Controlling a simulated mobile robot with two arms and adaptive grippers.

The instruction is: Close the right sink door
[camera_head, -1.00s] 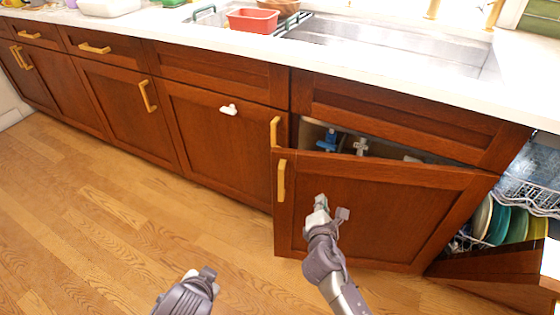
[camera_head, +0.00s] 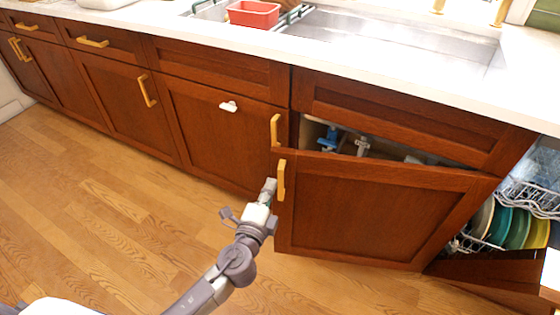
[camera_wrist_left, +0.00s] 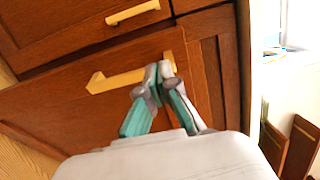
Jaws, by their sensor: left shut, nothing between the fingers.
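The right sink door (camera_head: 370,215) is a dark red-brown wooden panel standing partly open, with a gap along its top. Its yellow handle (camera_head: 281,180) is upright near its left edge. My left gripper (camera_head: 269,187) is shut and empty, just left of this handle at the door's left edge. In the left wrist view, the shut fingertips (camera_wrist_left: 160,70) are close to a yellow handle (camera_wrist_left: 118,80); whether they touch it I cannot tell. My right gripper is out of view.
The left sink door (camera_head: 220,135) beside it looks shut, with its own yellow handle (camera_head: 275,130). Pipe fittings with a blue part (camera_head: 328,140) show in the gap. An open dishwasher with plates (camera_head: 515,228) stands at right. The wooden floor (camera_head: 120,220) at left is clear.

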